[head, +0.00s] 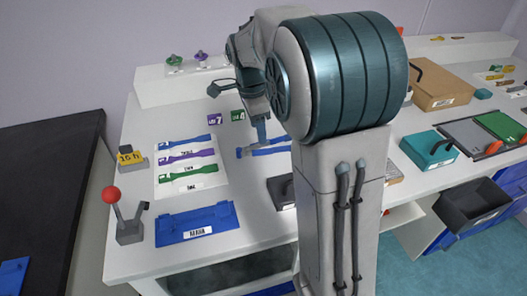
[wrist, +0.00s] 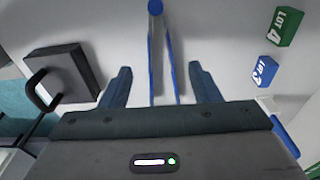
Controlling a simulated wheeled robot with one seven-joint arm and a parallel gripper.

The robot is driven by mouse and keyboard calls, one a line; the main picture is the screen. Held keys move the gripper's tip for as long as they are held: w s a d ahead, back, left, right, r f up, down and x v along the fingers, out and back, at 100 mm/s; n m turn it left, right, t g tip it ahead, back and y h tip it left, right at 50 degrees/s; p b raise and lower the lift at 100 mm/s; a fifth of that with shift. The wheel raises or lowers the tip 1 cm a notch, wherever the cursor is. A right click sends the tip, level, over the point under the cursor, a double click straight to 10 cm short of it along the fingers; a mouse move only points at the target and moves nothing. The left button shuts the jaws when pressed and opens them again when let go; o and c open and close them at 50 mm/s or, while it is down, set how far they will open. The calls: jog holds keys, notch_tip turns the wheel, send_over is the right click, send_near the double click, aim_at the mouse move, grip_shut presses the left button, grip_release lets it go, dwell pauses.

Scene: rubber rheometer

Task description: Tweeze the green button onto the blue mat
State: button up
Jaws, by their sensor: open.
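Blue tweezers (wrist: 151,62) lie on the white surface in the wrist view, with two thin arms meeting at a round end. My gripper (wrist: 160,82) is open, its two fingers apart on either side of the tweezers, not closed on them. In the head view my gripper (head: 260,128) is low over the bench, partly hidden by my arm. A small green knob-like piece (head: 174,59), possibly the green button, sits on the raised back ledge. A flat blue piece with a white label (head: 210,217), possibly the blue mat, lies at the bench's front left.
A purple block (head: 214,118) and green block (head: 238,116) stand behind my gripper. A white sheet with coloured strips (head: 166,186) lies left. A red-knobbed lever (head: 112,196) stands front left. A dark box with a handle (wrist: 62,73) is nearby.

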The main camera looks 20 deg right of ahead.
jog(key=f+b, duration=0.1)
jog(key=f, duration=0.1)
jog(key=f+b, duration=0.1)
jog(key=f, duration=0.1)
jog(key=f+b, duration=0.1)
jog(key=f, duration=0.1)
jog(key=shift+d+f+b, duration=0.3)
jog(key=shift+d+b, duration=0.05)
jog(key=shift+b, duration=0.05)
jog(key=c, duration=0.7)
notch_tip(320, 180, up, 12)
jog(key=p, duration=1)
jog(key=shift+r, duration=0.1)
jog(key=shift+a, duration=0.1)
